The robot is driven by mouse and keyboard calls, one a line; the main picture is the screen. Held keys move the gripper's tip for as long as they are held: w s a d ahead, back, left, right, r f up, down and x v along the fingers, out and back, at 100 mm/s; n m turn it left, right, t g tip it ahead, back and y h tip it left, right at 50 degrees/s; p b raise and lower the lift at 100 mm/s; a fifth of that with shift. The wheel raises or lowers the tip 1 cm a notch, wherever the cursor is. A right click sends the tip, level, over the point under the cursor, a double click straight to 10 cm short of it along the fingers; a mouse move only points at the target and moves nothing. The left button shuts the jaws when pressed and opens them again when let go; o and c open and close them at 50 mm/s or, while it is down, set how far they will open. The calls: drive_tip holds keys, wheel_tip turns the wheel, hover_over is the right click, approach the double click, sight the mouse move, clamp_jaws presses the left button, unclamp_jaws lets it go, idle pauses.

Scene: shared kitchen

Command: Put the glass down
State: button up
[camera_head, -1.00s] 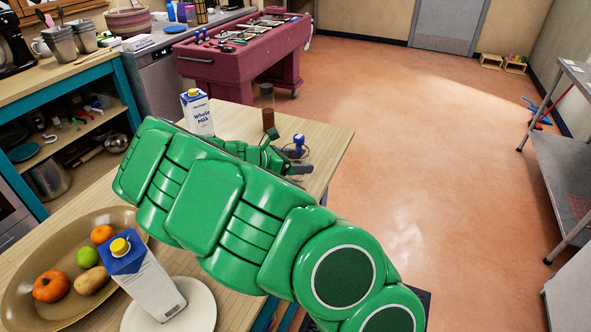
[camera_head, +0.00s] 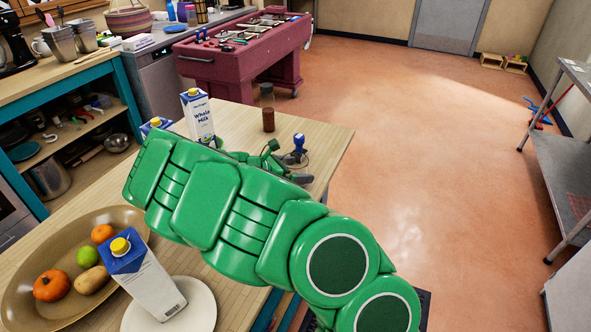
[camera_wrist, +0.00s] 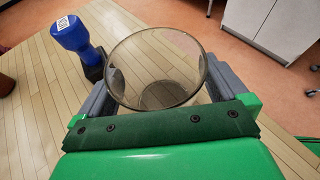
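My gripper (camera_wrist: 160,95) has its grey fingers on both sides of a clear, smoky glass (camera_wrist: 150,62) and appears shut on it. The glass is upright, with its open rim toward the wrist camera, and it looks empty. In the head view my green arm covers most of my gripper (camera_head: 285,172) and the glass. The light wooden table (camera_head: 225,118) lies beneath; it also fills the left of the wrist view (camera_wrist: 40,110). I cannot tell whether the glass's base touches the table.
A blue-handled stamp-like object (camera_wrist: 75,38) stands close to the left finger. A jar with brown contents (camera_head: 268,118) and a milk carton (camera_head: 198,115) stand farther back. Another carton (camera_head: 150,280), a plate (camera_head: 200,310) and a fruit bowl (camera_head: 30,260) are nearer.

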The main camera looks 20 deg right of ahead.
drive_tip(key=shift+a+r, duration=0.1)
drive_tip(key=shift+r, duration=0.1)
drive_tip(key=v, duration=0.4)
drive_tip(key=shift+a, duration=0.2)
wheel_tip(320, 180, up, 7)
drive_tip(key=shift+a, duration=0.15)
